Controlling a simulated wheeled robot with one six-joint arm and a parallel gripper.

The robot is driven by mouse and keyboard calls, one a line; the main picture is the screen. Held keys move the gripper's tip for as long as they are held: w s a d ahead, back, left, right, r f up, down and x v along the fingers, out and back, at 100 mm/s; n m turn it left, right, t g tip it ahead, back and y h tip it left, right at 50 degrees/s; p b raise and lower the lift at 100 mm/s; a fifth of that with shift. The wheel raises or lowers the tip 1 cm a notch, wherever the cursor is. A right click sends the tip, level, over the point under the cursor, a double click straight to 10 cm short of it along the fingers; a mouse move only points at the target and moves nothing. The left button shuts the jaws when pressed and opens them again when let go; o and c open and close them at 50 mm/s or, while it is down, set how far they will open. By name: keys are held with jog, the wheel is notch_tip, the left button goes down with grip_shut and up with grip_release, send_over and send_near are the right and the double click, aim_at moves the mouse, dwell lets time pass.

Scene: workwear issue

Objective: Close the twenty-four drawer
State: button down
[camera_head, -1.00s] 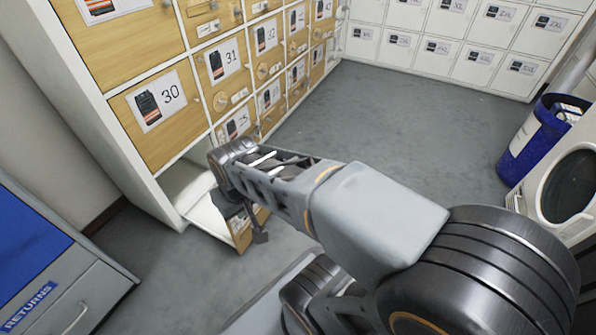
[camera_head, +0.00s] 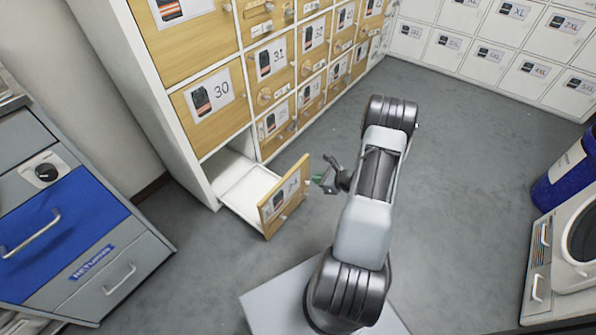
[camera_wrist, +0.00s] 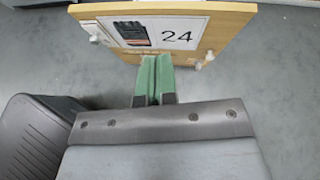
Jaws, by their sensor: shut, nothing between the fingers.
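The drawer labelled 24 (camera_head: 284,198) is pulled out from the bottom row of the wooden cabinet, below drawer 30. Its white inside shows behind the wooden front. In the wrist view its front (camera_wrist: 222,22) fills the top, with the number 24, a picture label and a small knob. My gripper (camera_head: 322,182) is just outside the drawer front, to its right in the head view. In the wrist view its green fingers (camera_wrist: 155,65) are shut together and empty, pointing at the lower edge of the front. I cannot tell whether they touch it.
Drawer 30 (camera_head: 215,105) and the other wooden drawers above and beside look closed. A grey and blue returns cabinet (camera_head: 60,235) stands at the left. A blue bin (camera_head: 565,180) and a white machine (camera_head: 565,250) are at the right. Grey floor is clear between.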

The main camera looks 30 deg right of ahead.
notch_tip(320, 180, down, 3)
jog(key=d+m+h, duration=0.1)
jog(key=d+m, duration=0.1)
jog(key=b, duration=0.3)
send_near(292, 174)
notch_tip(292, 174, down, 4)
jog(key=w, duration=0.1)
jog(key=w+a, duration=0.2)
jog(key=w, duration=0.1)
jog(key=shift+f+t+b, duration=0.2)
jog(key=shift+t+b, duration=0.1)
jog(key=shift+w+a+r, duration=0.1)
jog(key=shift+w+a, duration=0.15)
jog(key=shift+w, duration=0.4)
